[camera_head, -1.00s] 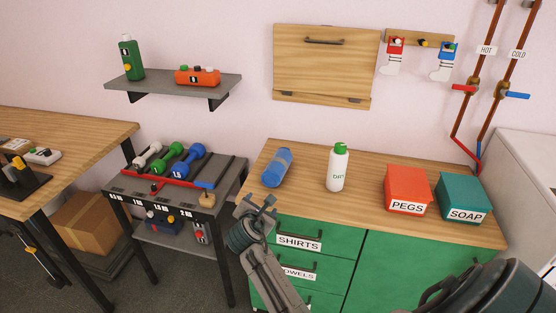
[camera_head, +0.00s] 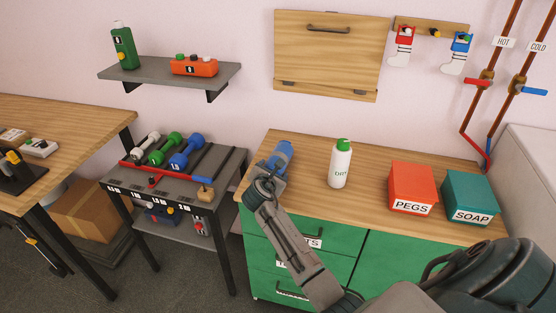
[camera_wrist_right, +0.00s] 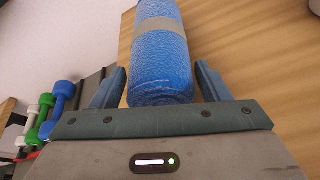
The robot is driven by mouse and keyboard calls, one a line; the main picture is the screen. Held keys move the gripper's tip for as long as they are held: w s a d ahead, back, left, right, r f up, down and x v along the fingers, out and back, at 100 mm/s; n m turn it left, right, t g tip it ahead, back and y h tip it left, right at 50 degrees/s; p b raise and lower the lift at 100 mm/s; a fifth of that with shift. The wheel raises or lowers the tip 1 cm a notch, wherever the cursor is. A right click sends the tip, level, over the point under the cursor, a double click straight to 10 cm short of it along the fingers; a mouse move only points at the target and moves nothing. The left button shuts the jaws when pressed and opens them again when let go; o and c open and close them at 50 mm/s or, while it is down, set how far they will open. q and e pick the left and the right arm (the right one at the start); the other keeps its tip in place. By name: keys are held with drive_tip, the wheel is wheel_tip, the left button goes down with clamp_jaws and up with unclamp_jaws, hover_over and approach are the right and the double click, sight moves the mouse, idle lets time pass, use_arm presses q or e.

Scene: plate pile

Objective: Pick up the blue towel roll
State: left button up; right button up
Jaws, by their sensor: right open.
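The blue towel roll (camera_head: 282,152) lies on the wooden counter near its left end, partly hidden behind my right gripper in the head view. In the right wrist view the blue towel roll (camera_wrist_right: 163,60) has a grey-beige band around it and lies between the two fingers. My right gripper (camera_head: 274,168) is open, with one finger on each side of the near end of the roll. The right wrist view shows my right gripper (camera_wrist_right: 160,88) with a gap between the left finger and the roll; the right finger sits close beside it. My left gripper is not in view.
A white bottle with a green cap (camera_head: 340,163) stands right of the roll. A red PEGS box (camera_head: 411,188) and a teal SOAP box (camera_head: 469,197) stand farther right. A dumbbell rack (camera_head: 200,176) stands left of the counter (camera_head: 375,170).

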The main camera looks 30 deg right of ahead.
drive_tip(key=shift+x, duration=1.25)
drive_tip(key=shift+r, duration=0.1)
drive_tip(key=c, duration=0.9)
drive_tip(key=shift+o, duration=0.2)
drive_tip(key=shift+r, duration=0.1)
